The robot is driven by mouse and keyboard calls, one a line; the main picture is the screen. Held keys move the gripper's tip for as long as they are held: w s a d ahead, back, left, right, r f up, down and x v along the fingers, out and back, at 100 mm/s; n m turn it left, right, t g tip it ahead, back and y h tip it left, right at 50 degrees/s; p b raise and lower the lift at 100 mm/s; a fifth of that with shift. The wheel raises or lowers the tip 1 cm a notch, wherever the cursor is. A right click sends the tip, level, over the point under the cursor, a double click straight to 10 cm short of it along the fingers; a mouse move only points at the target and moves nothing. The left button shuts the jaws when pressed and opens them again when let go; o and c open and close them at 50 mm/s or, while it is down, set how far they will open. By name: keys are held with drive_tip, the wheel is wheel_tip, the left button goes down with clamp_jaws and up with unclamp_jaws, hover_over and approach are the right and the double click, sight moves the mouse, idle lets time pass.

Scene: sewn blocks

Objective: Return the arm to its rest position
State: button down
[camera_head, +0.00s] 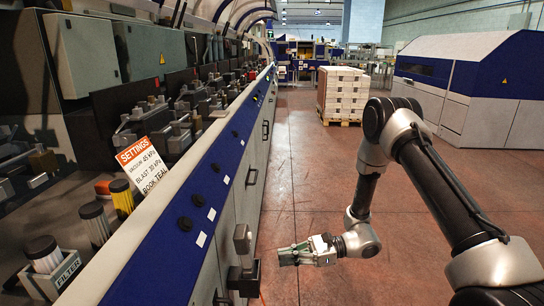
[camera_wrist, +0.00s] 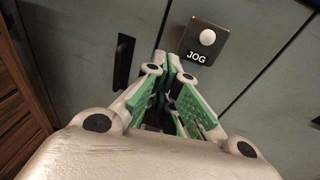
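My gripper (camera_head: 300,254) hangs at the end of my arm, low over the floor aisle, in the head view. It points left toward the machine's front, beside a grey knob-like fitting there. In the wrist view my gripper (camera_wrist: 176,66) has its green-padded fingers drawn together at the tips, with nothing seen held between them. A JOG button plate (camera_wrist: 207,42) with a round white button is on the grey panel beyond the fingertips. The fingertips look apart from the panel, though the exact gap cannot be told. My arm is bent, with its elbow raised at the right.
The long machine (camera_head: 180,215) with a blue front strip fills the left side. The grey fitting (camera_head: 243,262) sticks out near my gripper. A settings card (camera_head: 143,165) stands on the machine. A pallet stack (camera_head: 342,94) and a white-blue machine (camera_head: 470,85) stand farther back. The red floor between is clear.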

drive_tip(key=s+d+r+n+g+h, duration=0.3)
drive_tip(key=s+d+r+n+h, duration=0.15)
drive_tip(key=s+d, duration=0.2)
drive_tip(key=s+d+r+n+g+h, duration=0.2)
drive_tip(key=s+d+r+n+h, duration=0.25)
drive_tip(key=d, duration=0.35)
drive_tip(key=s+d+r+n+t+h, duration=0.3)
drive_tip(key=d+r, duration=0.6)
drive_tip(key=r, duration=0.3)
drive_tip(key=s+d+r+n+t+h, duration=0.4)
drive_tip(key=d+r+t, duration=0.4)
drive_tip(key=r, duration=0.4)
drive_tip(key=shift+s+d+n, duration=0.3)
drive_tip(key=shift+s+d, duration=0.2)
drive_tip(key=shift+d, duration=0.1)
drive_tip(key=shift+a, duration=0.15)
